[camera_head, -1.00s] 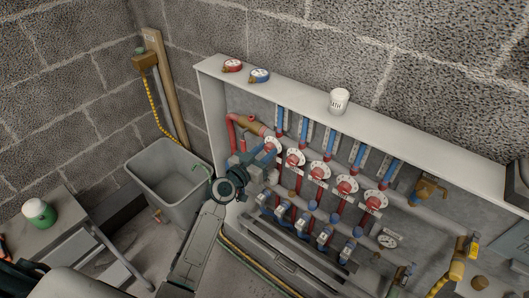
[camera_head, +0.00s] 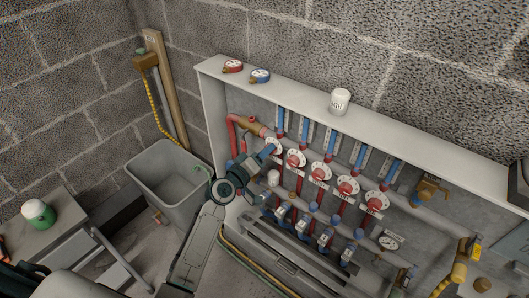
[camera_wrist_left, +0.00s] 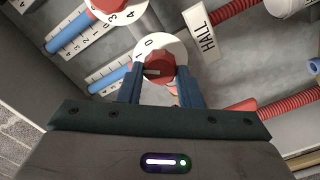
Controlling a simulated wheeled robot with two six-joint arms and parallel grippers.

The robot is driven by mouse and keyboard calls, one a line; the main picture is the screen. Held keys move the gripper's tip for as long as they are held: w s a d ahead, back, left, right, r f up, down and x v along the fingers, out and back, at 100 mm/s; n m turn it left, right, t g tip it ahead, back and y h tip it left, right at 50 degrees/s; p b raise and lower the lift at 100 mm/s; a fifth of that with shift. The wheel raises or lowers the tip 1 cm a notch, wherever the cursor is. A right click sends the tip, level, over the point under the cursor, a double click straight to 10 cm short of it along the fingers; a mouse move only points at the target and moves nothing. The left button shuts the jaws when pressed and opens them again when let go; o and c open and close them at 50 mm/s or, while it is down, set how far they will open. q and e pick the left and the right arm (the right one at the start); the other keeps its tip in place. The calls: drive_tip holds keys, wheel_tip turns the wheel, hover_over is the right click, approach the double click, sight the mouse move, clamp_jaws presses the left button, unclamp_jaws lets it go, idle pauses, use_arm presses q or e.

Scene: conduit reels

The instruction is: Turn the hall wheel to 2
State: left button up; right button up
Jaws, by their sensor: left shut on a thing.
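The hall wheel (camera_wrist_left: 160,64) is a small red wheel on a white numbered dial (camera_wrist_left: 176,46), with the HALL label (camera_wrist_left: 201,35) beside it in the left wrist view. The digits 0 and 1 show on the dial's left side; the rest are hidden or unreadable. My left gripper (camera_wrist_left: 161,80) is shut on the red wheel, one blue finger on each side. In the head view, my left gripper (camera_head: 266,153) reaches the leftmost dial (camera_head: 273,143) of the row and partly covers it. I cannot read the wheel's setting. My right gripper is not in view.
More red wheels (camera_head: 320,171) on white dials stand close to the right, below blue-topped flow gauges (camera_head: 332,139). Red pipe (camera_head: 233,132) runs at the cabinet's left. A white cup (camera_head: 340,101) stands on the cabinet top. A grey bin (camera_head: 150,184) stands left of my arm.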

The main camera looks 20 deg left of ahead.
use_arm(q)
drive_tip(key=shift+f+n+p, duration=0.1)
drive_tip(key=shift+n+p, duration=0.6)
drive_tip(key=shift+n, duration=2.6)
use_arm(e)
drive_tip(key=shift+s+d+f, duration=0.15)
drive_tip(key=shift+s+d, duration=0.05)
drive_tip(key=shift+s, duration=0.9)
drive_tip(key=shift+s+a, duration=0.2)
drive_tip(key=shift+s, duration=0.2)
use_arm(q)
drive_tip(key=o, duration=1)
drive_tip(key=shift+b+v, duration=0.75)
drive_tip(key=shift+v, duration=4.7)
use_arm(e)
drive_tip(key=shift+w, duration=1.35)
